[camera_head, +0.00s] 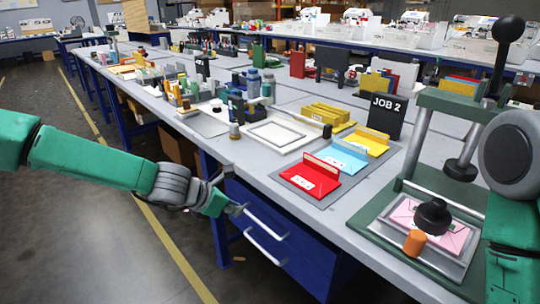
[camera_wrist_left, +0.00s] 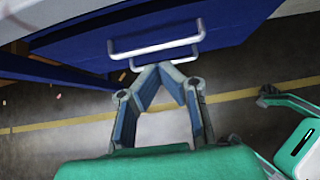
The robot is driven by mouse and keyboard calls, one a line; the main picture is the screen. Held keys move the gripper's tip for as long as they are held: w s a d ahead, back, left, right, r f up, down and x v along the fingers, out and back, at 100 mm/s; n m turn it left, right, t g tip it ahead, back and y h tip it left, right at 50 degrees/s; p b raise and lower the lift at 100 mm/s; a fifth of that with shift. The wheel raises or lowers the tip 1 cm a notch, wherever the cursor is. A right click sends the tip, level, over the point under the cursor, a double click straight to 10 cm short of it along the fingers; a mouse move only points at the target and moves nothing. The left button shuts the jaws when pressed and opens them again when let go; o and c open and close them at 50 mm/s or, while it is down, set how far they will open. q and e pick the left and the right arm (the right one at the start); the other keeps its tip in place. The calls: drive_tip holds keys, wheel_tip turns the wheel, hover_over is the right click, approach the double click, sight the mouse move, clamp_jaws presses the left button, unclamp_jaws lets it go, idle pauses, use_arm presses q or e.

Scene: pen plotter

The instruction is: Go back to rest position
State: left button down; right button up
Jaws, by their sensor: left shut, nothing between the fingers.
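My left gripper (camera_head: 236,209) is in front of the blue drawer unit (camera_head: 290,243) under the table, close to its two pale bar handles (camera_head: 268,222). In the left wrist view the fingers (camera_wrist_left: 161,68) come together at their tips with nothing between them. The tips are near the lower handle; I cannot tell whether they touch it. My right arm (camera_head: 512,235) shows at the right edge of the head view, beside the press. Its gripper is not in view.
On the table are a green press (camera_head: 440,103) with a pink envelope (camera_head: 438,231), an orange cylinder (camera_head: 414,242), red (camera_head: 312,181), blue (camera_head: 340,156) and yellow (camera_head: 370,141) envelopes and a JOB 2 sign (camera_head: 383,112). Open floor (camera_head: 90,240) lies left of the table.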

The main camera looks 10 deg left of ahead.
use_arm(q)
drive_tip(key=s+a+f+m+g+y+p, duration=0.1)
drive_tip(key=s+f+m+g+y, duration=0.1)
drive_tip(key=s+f+m, duration=0.65)
drive_tip(key=s+f+m+g+y, duration=0.15)
drive_tip(key=s+f+m, duration=0.4)
drive_tip(key=s, duration=0.65)
drive_tip(key=s+a+m+g+y, duration=0.1)
drive_tip(key=s+a+m, duration=0.5)
drive_tip(key=s, duration=0.3)
drive_tip(key=s+a+m+g+y+p, duration=0.1)
drive_tip(key=s+a+m, duration=0.5)
drive_tip(key=s+m, duration=0.2)
drive_tip(key=shift+s+f+g+p, duration=0.35)
drive_tip(key=shift+s+f, duration=0.1)
drive_tip(key=shift+s, duration=0.5)
drive_tip(key=shift+y, duration=0.25)
